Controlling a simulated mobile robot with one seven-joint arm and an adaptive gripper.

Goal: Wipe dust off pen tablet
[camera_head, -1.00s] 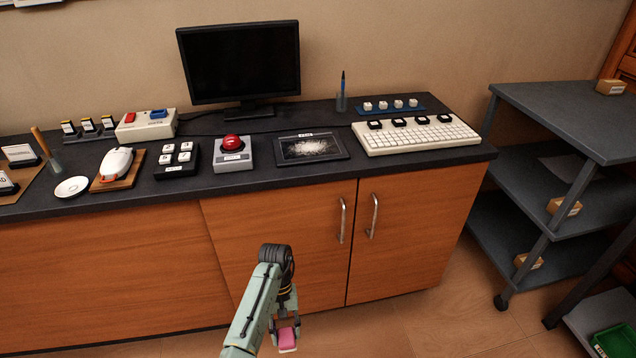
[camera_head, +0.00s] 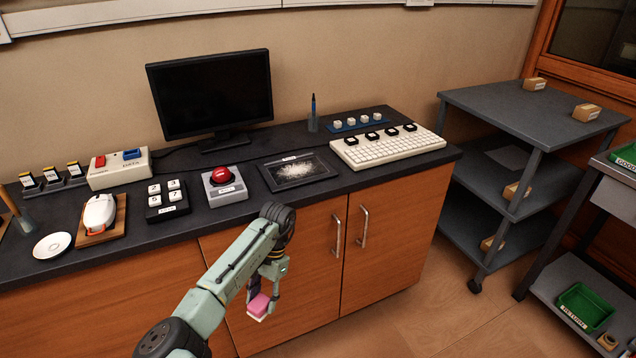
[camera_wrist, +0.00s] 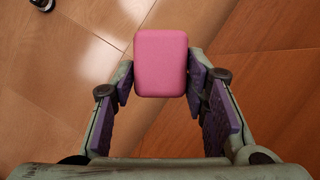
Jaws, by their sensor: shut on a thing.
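The pen tablet (camera_head: 316,168) lies flat on the dark counter, left of the keyboard. A whitish dust patch (camera_head: 296,171) covers the middle of its dark surface. My gripper (camera_head: 262,296) is shut on a pink block with a pale underside, like an eraser or sponge (camera_head: 258,305). It hangs in front of the cabinet doors, below the counter top and apart from the tablet.
The counter (camera_head: 330,191) also holds a red button box (camera_head: 224,188) left of the tablet, a white keyboard (camera_head: 388,147) right of it, and a monitor (camera_head: 211,92) behind. Cabinet handles (camera_head: 362,227) stick out below. A grey shelf cart (camera_head: 533,112) stands at right.

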